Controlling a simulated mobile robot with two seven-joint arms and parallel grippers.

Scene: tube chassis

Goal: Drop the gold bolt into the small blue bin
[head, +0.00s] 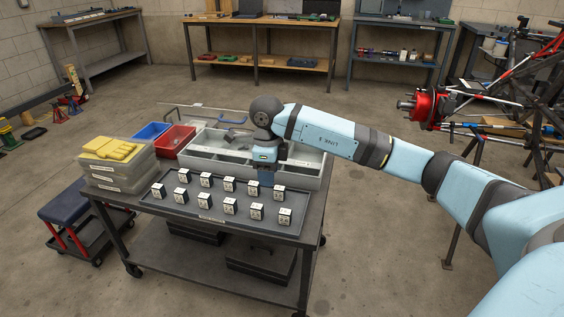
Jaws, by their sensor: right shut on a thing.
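The small blue bin (150,132) stands at the back left of the work cart, beside a red bin. My right gripper (266,182) points down at the front edge of the grey divided box, by the back row of dark-and-white cubes on the tray. It is to the right of the blue bin and apart from it. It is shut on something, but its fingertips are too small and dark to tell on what. I cannot make out the gold bolt anywhere. My left gripper is not in view.
The red bin (177,140) and the grey divided box (310,183) stand on the cart. A dark tray (218,217) holds several cubes. Yellow gloves (108,149) lie on stacked grey cases (124,170) at the left. A tube chassis (510,90) stands at the right.

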